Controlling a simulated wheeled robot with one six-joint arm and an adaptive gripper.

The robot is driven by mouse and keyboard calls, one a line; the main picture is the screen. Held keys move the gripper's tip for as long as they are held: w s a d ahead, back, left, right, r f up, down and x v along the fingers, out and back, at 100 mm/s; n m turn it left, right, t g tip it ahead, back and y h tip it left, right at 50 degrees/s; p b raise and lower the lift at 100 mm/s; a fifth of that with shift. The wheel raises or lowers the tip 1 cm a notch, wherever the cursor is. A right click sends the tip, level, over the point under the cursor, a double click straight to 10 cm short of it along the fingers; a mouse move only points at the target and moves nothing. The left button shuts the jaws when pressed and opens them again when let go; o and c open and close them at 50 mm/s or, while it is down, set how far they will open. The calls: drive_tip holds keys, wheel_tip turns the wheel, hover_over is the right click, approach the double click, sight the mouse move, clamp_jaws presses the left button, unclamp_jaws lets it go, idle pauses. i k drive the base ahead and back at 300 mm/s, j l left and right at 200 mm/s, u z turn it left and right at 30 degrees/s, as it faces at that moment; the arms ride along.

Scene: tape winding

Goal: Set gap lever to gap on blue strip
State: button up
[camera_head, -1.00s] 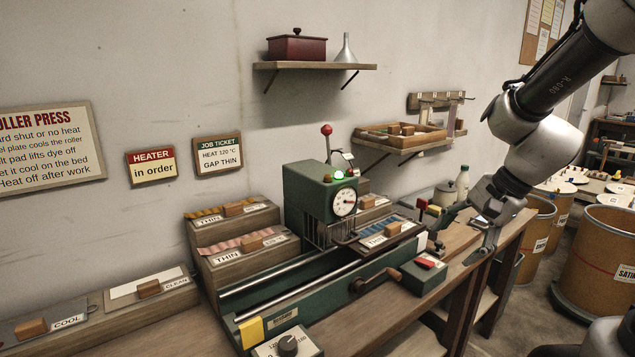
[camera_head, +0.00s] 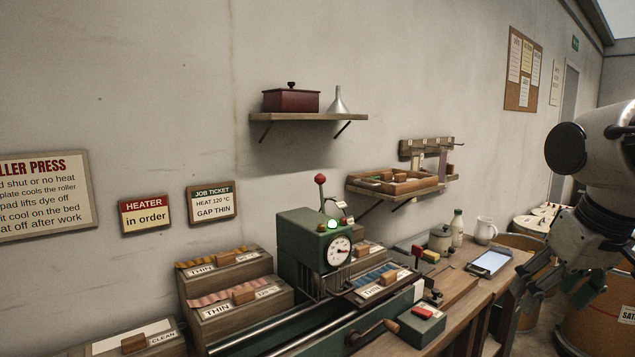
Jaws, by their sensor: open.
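The green roller press (camera_head: 304,248) stands on the bench with a lit green lamp and a round dial. A red-knobbed lever (camera_head: 320,179) rises upright from its top, beside a small tag. A second, short red-topped handle (camera_head: 417,251) stands behind and to the right; I cannot tell from labels which one is the gap lever. A blue strip (camera_head: 376,276) lies on a block labelled THIN on the bed in front of the press. My gripper (camera_head: 572,292) is open at the far right, well away from the press, and partly hidden by its own wrist.
The job ticket (camera_head: 212,203) reads heat 120 °C, gap thin. Strip blocks (camera_head: 236,302) stand left of the press. A crank (camera_head: 388,327) and red-buttoned box (camera_head: 421,315) sit in front. A wall shelf (camera_head: 311,117) is above. Barrels stand right of the bench.

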sight(319, 179)
drive_tip(key=i+l+u, duration=0.45)
drive_tip(key=l, duration=0.2)
drive_tip(key=l+u, duration=0.25)
drive_tip(key=j, duration=0.35)
drive_tip(key=k+j+u, duration=0.1)
drive_tip(key=u, duration=0.35)
drive_tip(key=i+j, duration=0.05)
drive_tip(key=j, duration=0.05)
